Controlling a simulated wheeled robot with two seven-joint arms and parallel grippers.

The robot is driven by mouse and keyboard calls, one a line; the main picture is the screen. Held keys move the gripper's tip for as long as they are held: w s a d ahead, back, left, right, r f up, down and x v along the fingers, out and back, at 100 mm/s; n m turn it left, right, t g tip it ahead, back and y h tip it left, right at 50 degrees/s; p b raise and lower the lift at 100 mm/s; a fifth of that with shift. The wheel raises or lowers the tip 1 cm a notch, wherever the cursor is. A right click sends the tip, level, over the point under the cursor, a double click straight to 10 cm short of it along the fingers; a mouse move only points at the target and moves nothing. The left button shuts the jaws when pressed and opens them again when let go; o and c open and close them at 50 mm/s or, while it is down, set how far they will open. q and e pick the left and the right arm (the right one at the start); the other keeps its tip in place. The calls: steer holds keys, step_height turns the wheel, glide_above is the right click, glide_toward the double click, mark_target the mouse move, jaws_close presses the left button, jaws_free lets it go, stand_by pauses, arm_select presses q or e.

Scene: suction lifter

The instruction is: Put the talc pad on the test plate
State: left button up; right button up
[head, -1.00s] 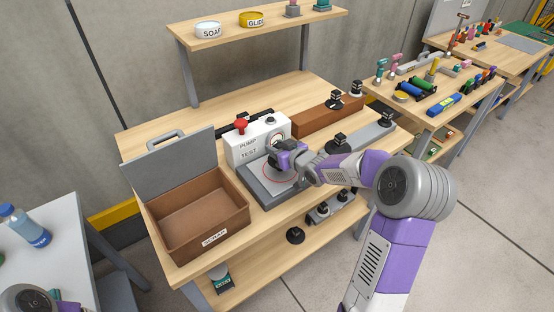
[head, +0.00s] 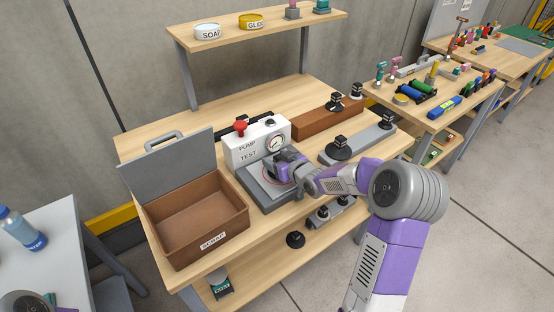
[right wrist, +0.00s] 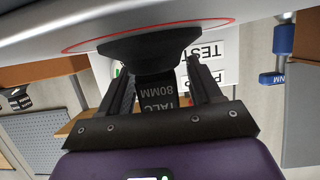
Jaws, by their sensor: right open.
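The talc pad (right wrist: 150,48) is a black suction cup with a neck labelled "TALC 80MM". In the right wrist view, which looks upside down, its wide face meets the grey test plate (right wrist: 60,38) at the red ring. My right gripper (right wrist: 158,78) has its fingers spread on either side of the pad's neck. In the head view, the right gripper (head: 279,170) is low over the test plate (head: 262,199), and hides most of the pad.
The white pump test box (head: 246,150) with gauge and red knob stands behind the plate. The open brown scrap box (head: 197,214) is at left. A grey rack (head: 362,143) holding other suction cups is at right. A shelf (head: 265,31) stands above the back.

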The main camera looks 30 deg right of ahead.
steer(key=shift+r, duration=0.1)
steer(key=shift+s+r, duration=0.2)
steer(key=shift+r, duration=0.05)
steer(key=a+p+v, duration=0.1)
steer(key=p+v, duration=0.2)
steer(key=v, duration=0.8)
steer(key=shift+s+d, duration=0.3)
steer(key=shift+d, duration=0.2)
